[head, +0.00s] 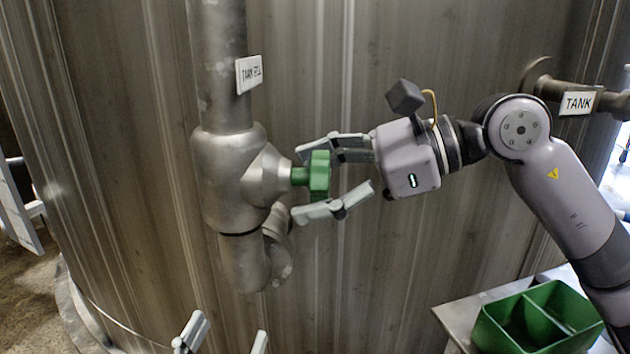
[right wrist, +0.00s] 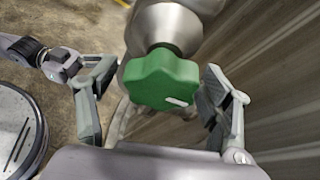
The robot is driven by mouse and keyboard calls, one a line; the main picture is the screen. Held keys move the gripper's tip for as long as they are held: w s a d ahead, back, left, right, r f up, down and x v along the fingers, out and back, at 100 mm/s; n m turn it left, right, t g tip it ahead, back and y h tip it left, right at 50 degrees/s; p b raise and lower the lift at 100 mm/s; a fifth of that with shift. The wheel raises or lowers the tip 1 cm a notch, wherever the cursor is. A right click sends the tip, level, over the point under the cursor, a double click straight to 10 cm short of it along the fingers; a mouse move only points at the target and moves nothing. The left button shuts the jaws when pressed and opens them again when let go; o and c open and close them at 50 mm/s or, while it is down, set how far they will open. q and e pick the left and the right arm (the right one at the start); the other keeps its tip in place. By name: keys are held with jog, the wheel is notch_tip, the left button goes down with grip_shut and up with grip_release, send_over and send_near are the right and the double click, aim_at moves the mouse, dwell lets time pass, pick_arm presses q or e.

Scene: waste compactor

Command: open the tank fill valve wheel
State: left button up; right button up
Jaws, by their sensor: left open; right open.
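The green valve wheel (head: 320,176) sits on the side of a grey pipe valve body (head: 228,170), under a "TANK FILL" label (head: 249,73). My right gripper (head: 310,181) is open, with its fingers above and below the wheel in the head view. In the right wrist view the wheel (right wrist: 162,80) lies between the two open fingers, with gaps on both sides. My left gripper (head: 225,338) is open and empty at the bottom edge of the head view, below the valve; only its fingertips show there.
A large ribbed metal tank (head: 390,50) stands right behind the valve. A second pipe with a "TANK" label (head: 579,103) is at the upper right. A green two-part bin (head: 540,320) stands on a metal table (head: 455,312) at the lower right.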

jog(key=v, duration=1.2)
jog(key=shift+s+f, duration=0.1)
